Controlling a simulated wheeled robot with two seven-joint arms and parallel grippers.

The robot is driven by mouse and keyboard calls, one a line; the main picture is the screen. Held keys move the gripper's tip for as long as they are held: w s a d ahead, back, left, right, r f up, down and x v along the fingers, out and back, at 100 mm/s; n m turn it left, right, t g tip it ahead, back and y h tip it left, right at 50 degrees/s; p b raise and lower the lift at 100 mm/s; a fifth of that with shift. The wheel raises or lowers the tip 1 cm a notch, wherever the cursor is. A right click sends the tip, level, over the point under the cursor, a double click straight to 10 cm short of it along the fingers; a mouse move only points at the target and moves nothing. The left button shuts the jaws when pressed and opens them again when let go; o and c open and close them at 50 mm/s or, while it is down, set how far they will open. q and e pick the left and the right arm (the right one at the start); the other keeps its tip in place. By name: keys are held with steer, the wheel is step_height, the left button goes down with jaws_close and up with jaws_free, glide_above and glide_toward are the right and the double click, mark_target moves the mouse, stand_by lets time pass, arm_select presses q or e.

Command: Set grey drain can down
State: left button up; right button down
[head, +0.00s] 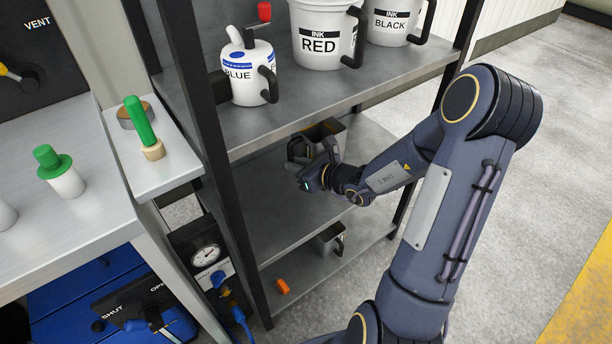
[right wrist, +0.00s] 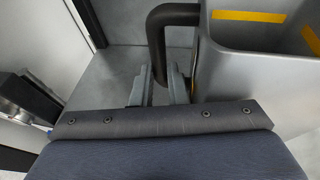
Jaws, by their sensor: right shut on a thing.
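The grey drain can (head: 332,126) is at the middle shelf (head: 262,205), under the top shelf's front edge. I cannot tell whether its base touches the shelf. In the right wrist view the can (right wrist: 255,85) is upright and open-topped, with yellow bands inside its rim and a dark handle (right wrist: 157,50) on its left side. My right gripper (head: 300,160) has its fingers (right wrist: 160,88) closed around the lower part of the handle. The can's lower part is hidden behind my gripper and wrist. My left gripper is not in view.
A BLUE jug (head: 245,80), a RED bucket (head: 318,42) and a BLACK bucket (head: 388,22) stand on the top shelf (head: 300,98). A smaller grey can (head: 325,241) and an orange piece (head: 283,286) are on the bottom shelf. A dark rack post (head: 205,110) stands left. The middle shelf's front is clear.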

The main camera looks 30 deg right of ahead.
steer(key=d+f, duration=0.1)
steer(key=w+d+f+b, duration=0.1)
steer(key=f, duration=0.1)
steer(key=w+d+f, duration=0.1)
steer(key=f, duration=0.1)
steer(key=shift+w+d+f, duration=0.1)
steer(key=shift+w+d, duration=0.05)
steer(key=shift+d, duration=0.2)
steer(key=shift+w+d+f+b, duration=0.1)
steer(key=shift+f+b, duration=0.15)
steer(key=shift+f, duration=0.4)
steer(key=shift+d+f+b, duration=0.15)
steer(key=shift+f+b, duration=0.15)
steer(key=shift+f, duration=0.3)
steer(key=shift+w+d+f+b, duration=0.1)
steer(key=shift+f+b, duration=0.15)
steer(key=shift+f, duration=0.4)
steer(key=shift+f, duration=0.2)
steer(key=c, duration=1.4)
jaws_free()
steer(key=shift+c, duration=0.2)
steer(key=shift+r, duration=0.2)
